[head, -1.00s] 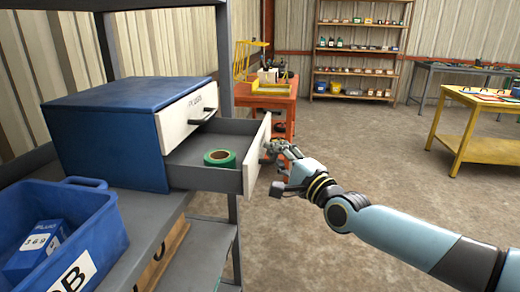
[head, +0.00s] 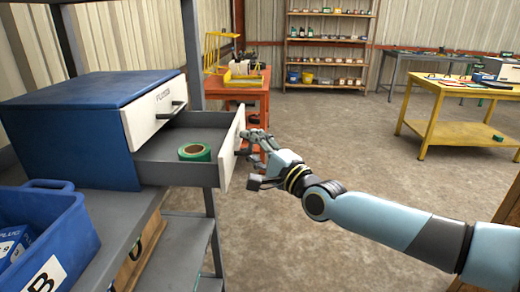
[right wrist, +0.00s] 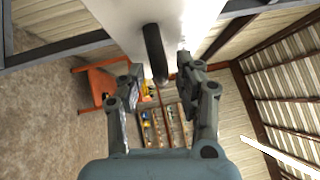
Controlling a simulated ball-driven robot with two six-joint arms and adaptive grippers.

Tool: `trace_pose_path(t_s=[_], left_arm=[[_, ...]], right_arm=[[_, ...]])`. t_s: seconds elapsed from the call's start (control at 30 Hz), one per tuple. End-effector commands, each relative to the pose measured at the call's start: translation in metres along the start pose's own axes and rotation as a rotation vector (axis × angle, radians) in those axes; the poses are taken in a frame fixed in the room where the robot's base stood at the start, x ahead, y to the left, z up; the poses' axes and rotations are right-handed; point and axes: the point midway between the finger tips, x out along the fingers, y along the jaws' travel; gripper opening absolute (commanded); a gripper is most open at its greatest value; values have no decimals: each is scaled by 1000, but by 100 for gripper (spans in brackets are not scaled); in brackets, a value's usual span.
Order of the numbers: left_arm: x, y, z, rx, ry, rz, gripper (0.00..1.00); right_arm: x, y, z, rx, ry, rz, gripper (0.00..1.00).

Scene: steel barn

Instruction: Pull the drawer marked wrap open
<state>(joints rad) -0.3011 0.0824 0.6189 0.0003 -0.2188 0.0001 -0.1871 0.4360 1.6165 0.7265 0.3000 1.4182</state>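A blue cabinet (head: 70,125) stands on the grey shelf at the left. Its upper white drawer (head: 150,110) is shut; its label is too small to read surely. The lower drawer (head: 180,174) is pulled well out, with a roll of green tape (head: 194,152) inside. Its front faces away, so any marking is hidden. My right gripper (head: 254,143) is just outside that front, by its dark handle. In the right wrist view the handle (right wrist: 154,50) lies between and ahead of the two fingers (right wrist: 160,78), which are apart with gaps. My left gripper is out of view.
A blue bin (head: 45,235) with blue boxes stands on the shelf in front of the cabinet. A grey post (head: 193,60) rises behind the drawer. An orange table (head: 240,95) and a yellow table (head: 440,125) stand farther back. The floor between is clear.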

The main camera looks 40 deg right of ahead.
Motion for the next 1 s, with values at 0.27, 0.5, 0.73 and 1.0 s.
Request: trace_pose_path(t_s=[0.27,0.5,0.73,1.0], left_arm=[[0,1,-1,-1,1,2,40],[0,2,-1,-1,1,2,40],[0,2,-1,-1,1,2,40],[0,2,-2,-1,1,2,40]], right_arm=[[-52,2,0,0,-1,7,34],[-99,2,0,0,0,6,34],[-117,1,0,0,0,4,34],[-118,1,0,1,1,3,34]])
